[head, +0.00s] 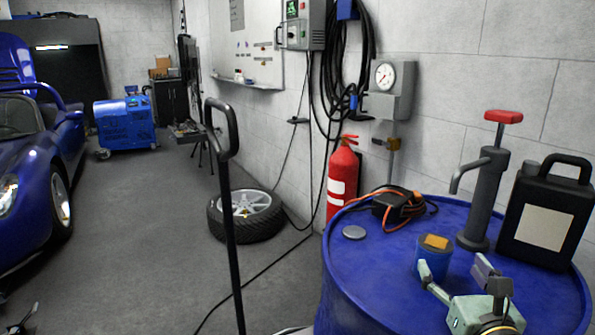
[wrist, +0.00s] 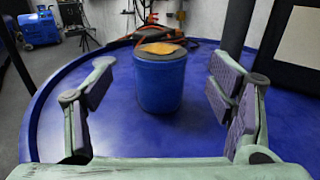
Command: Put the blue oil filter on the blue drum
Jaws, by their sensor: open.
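The blue oil filter (head: 433,260) stands upright on top of the blue drum (head: 365,285), near the drum's front middle. It has an orange-yellow patch on its top. My gripper (head: 458,272) is open beside the filter, low over the drum top. In the wrist view the filter (wrist: 158,80) stands ahead of and between the two open fingers (wrist: 160,98), with clear space on both sides; neither finger touches it. The drum top (wrist: 190,140) spreads under it.
On the drum stand a hand pump (head: 480,200) with a red handle, a black jug (head: 548,215), an orange cable bundle (head: 400,205) and a grey cap (head: 354,232). A fire extinguisher (head: 342,180) stands behind the drum. A black upright handle (head: 228,200) rises left of it.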

